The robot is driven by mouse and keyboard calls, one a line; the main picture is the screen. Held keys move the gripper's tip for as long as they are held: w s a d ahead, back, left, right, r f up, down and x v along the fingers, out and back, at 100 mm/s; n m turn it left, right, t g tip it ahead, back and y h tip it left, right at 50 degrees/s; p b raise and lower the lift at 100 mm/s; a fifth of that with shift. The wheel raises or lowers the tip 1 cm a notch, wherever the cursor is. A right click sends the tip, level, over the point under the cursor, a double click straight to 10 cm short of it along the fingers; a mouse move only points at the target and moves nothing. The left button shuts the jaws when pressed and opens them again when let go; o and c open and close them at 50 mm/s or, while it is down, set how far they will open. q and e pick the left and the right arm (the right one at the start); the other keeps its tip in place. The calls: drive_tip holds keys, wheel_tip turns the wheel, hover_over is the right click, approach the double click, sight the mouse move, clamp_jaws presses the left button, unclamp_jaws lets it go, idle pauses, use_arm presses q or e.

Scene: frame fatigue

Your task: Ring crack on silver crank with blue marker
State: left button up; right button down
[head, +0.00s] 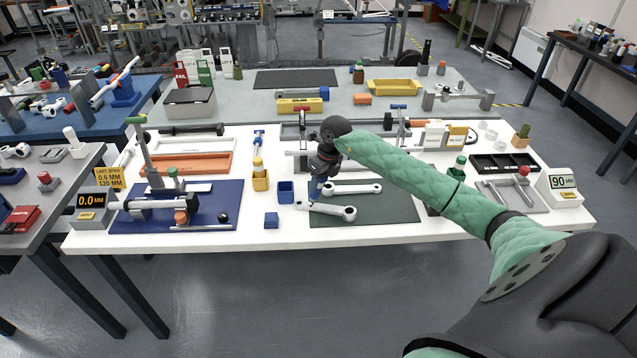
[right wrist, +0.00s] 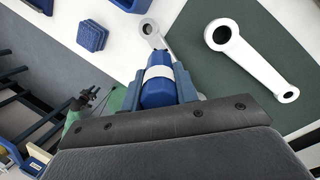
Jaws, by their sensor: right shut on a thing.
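Two cranks lie on the dark green mat (head: 390,210). The nearer, silver-grey crank (head: 335,209) has its small ring at the left; in the right wrist view that ring (right wrist: 151,31) shows beyond the marker. The farther, whiter crank (head: 355,188) shows whole in the right wrist view (right wrist: 255,64). My right gripper (head: 318,180) is shut on the blue marker (right wrist: 158,84), which has a white band. The marker points down over the silver crank near its small ring. Its tip is hidden in the right wrist view, so contact is unclear. I see no crack at this size.
A blue cup (head: 286,189) and a blue block (head: 271,220) stand left of the mat. A blue mat (head: 215,192) with a clamped shaft lies farther left.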

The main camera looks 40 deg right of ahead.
use_arm(q)
drive_tip(key=shift+a+f, duration=0.1)
idle(0.5)
drive_tip(key=shift+f+b, duration=0.35)
drive_tip(key=shift+b, duration=0.05)
use_arm(e)
drive_tip(key=shift+f, duration=0.5)
use_arm(q)
drive_tip(key=shift+f+b, duration=0.35)
use_arm(e)
drive_tip(key=shift+f, duration=0.1)
idle(1.6)
